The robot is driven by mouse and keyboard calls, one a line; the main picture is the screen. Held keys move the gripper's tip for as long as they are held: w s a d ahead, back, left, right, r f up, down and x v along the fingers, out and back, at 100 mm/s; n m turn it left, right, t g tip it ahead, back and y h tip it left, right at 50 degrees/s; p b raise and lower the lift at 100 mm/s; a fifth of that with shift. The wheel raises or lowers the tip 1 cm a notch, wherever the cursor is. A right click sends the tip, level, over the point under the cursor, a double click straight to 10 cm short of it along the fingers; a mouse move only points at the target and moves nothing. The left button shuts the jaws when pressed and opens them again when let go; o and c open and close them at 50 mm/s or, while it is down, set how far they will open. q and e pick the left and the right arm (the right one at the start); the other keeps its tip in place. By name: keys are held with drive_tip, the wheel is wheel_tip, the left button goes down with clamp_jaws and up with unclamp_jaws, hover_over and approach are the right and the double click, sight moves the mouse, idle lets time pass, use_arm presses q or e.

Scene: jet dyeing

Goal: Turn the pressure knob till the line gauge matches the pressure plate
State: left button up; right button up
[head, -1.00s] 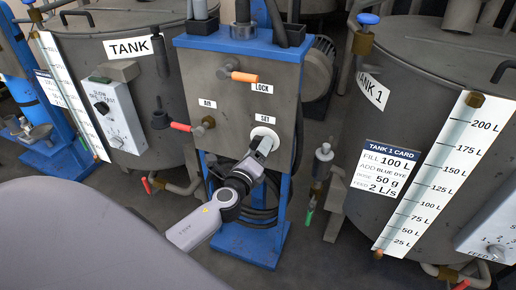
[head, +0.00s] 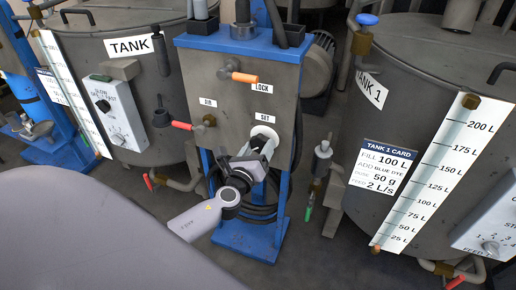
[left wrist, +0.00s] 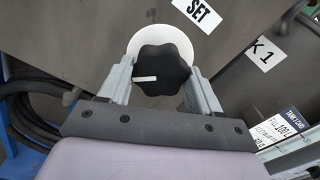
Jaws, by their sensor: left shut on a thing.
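The pressure knob is a black lobed knob (left wrist: 163,68) with a white pointer mark, on a white round plate (left wrist: 146,39) under the SET label (left wrist: 197,12) in the left wrist view. The pointer mark points left. My left gripper (left wrist: 161,88) has its two fingers on either side of the knob, shut on it. In the head view my left gripper (head: 262,146) reaches the same spot on the panel and hides the knob. I cannot make out the line gauge or the pressure plate. My right gripper is not in view.
Tanks stand on both sides. The Tank 1 card (head: 383,170) and a level scale (head: 440,170) are at right. Black hoses (left wrist: 35,118) hang below the panel.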

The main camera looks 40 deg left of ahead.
use_arm(q)
drive_tip(key=o, duration=1.1)
drive_tip(key=shift+c, duration=0.2)
drive_tip(key=v, duration=0.7)
drive_tip(key=shift+s, duration=0.1)
